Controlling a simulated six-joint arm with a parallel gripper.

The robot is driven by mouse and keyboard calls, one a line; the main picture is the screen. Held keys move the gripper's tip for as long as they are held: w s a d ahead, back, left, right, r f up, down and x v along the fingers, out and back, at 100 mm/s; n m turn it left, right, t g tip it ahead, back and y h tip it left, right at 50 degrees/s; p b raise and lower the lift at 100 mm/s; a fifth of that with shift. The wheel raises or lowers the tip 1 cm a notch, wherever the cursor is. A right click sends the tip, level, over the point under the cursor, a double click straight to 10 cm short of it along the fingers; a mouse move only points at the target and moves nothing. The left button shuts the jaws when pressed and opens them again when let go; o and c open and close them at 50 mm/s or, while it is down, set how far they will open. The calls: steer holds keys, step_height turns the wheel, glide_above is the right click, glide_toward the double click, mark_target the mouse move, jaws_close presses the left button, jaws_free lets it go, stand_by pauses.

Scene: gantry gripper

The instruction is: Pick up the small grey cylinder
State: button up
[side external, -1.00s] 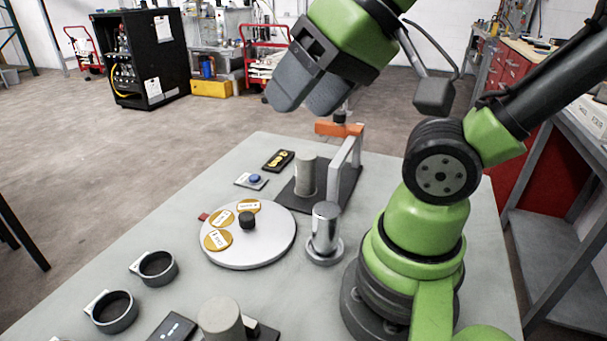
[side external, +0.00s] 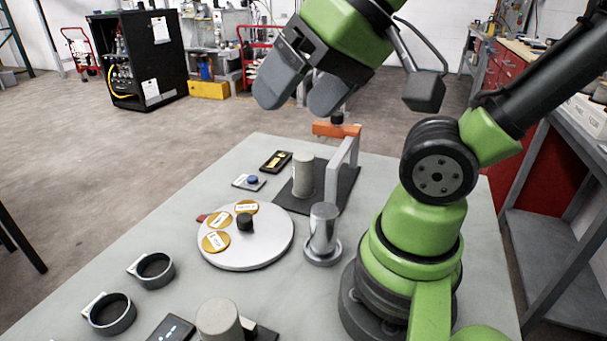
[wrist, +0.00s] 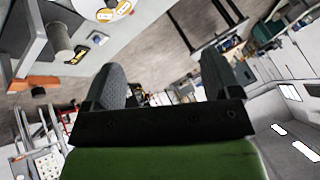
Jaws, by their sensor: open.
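A matte grey cylinder (side external: 303,174) stands upright on a dark base plate (side external: 345,186), under a grey arch with an orange top. A shiny grey cylinder (side external: 323,224) stands on a round metal foot nearer the camera. A third, wider grey cylinder (side external: 217,318) stands at the front edge. I cannot tell for certain which one the task names. My gripper (side external: 298,100) is open and empty, high above the far end of the table and clear of all cylinders. In the wrist view my gripper (wrist: 163,75) has nothing between its fingers, and a grey cylinder (wrist: 62,40) shows at upper left.
The orange-topped arch (side external: 337,130) rises beside the matte cylinder. A round white disc (side external: 260,257) carries gold labelled pieces and a black knob. A blue button (side external: 252,180), a black tray (side external: 276,161) and two ring holders (side external: 154,271) (side external: 110,314) lie on the table.

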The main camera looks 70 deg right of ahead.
steer(key=w+d+m+g+h, duration=0.2)
steer(key=w+d+m, duration=0.35)
steer(key=m, duration=0.35)
steer(key=m+g, duration=0.5)
steer(key=m, duration=2)
glide_above(303, 155)
steer(key=f, duration=1.4)
steer(key=shift+w+a+f, duration=0.3)
steer(key=shift+f, duration=0.05)
steer(key=shift+m, duration=0.4)
steer(key=f, duration=0.4)
steer(key=shift+s+d+f, duration=0.15)
steer(key=shift+d+f, duration=0.15)
steer(key=shift+s+a+f, duration=0.1)
steer(key=shift+f, duration=1.45)
steer(key=shift+s+f, duration=0.1)
steer(key=shift+f, duration=1.4)
steer(key=c, duration=1.3)
